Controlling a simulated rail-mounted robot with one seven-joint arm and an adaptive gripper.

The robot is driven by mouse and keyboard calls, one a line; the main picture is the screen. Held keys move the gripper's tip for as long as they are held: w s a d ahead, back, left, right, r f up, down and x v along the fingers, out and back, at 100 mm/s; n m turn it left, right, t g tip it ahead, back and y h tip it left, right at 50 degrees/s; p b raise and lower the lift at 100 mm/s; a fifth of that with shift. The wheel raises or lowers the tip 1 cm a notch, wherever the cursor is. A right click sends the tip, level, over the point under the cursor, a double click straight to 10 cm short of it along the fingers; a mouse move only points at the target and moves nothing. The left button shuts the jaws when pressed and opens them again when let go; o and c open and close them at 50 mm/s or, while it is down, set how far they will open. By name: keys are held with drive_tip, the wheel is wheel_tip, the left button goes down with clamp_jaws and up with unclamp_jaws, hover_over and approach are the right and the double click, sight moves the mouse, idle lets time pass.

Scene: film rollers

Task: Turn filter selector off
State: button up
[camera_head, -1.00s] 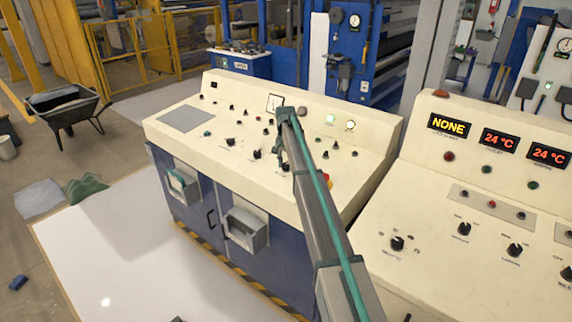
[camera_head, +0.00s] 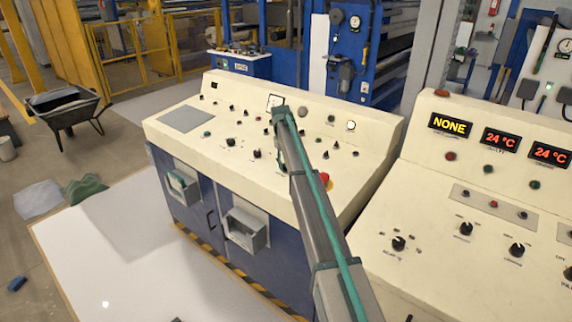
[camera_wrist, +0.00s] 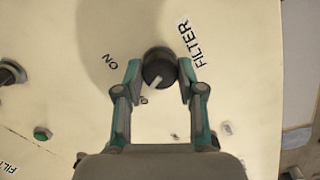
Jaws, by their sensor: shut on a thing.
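The filter selector (camera_wrist: 158,62) is a round black knob with a pale pointer mark, seen in the wrist view. Its mark points down and left, away from the "ON" label and toward a small, partly hidden marking. A "FILTER" label (camera_wrist: 194,43) stands to its right. My gripper (camera_wrist: 160,70) has one teal-edged fingertip on each side of the knob and is shut on it. In the head view, my arm reaches over the cream control console (camera_head: 225,95), and hides the gripper and the selector.
Other knobs stand close by on the console, including a black one (camera_wrist: 10,73) and a green button (camera_wrist: 42,133) in the wrist view. A red button (camera_head: 324,178) sits beside my arm. A second console (camera_head: 440,200) with lit displays stands at the right.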

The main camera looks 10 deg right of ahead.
drive_tip(key=shift+n, duration=0.7)
drive_tip(key=o, duration=1.1)
drive_tip(key=shift+o, duration=0.2)
wheel_tip(320, 180, up, 12)
drive_tip(key=a, duration=0.1)
drive_tip(key=shift+w, duration=0.2)
drive_tip(key=shift+a, duration=0.1)
